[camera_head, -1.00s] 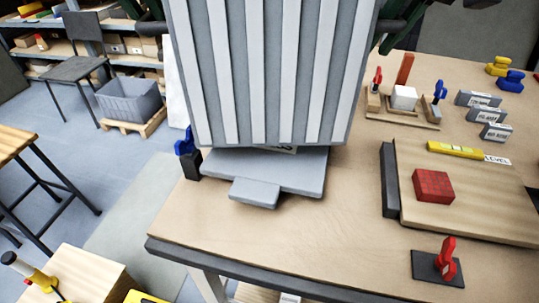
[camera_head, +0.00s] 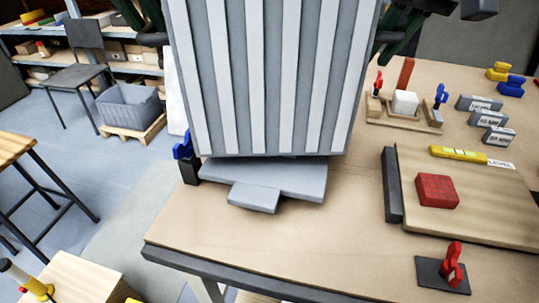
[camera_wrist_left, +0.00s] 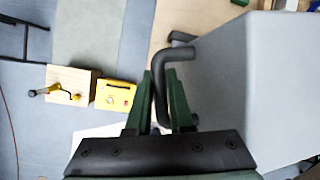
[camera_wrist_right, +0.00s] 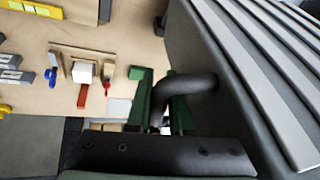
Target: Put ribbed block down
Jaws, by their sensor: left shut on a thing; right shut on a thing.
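The ribbed block (camera_head: 270,80) is a large grey block with pale vertical ribs, upright in the middle of the head view. It also shows in the left wrist view (camera_wrist_left: 260,90) and the right wrist view (camera_wrist_right: 240,90). My left gripper (camera_wrist_left: 162,85) is shut on a black bent handle on one side of it. My right gripper (camera_wrist_right: 160,95) is shut on the matching handle on the other side. The block's lower edge is just above or at a grey stepped plate (camera_head: 300,180) on the table; I cannot tell whether they touch.
The wooden table (camera_head: 330,235) has a wooden board (camera_head: 480,220) with a red block (camera_head: 436,190) and a yellow level (camera_head: 458,153) at right. A red clamp (camera_head: 452,265) stands near the front. A blue clamp (camera_head: 183,148) is close to the plate's left.

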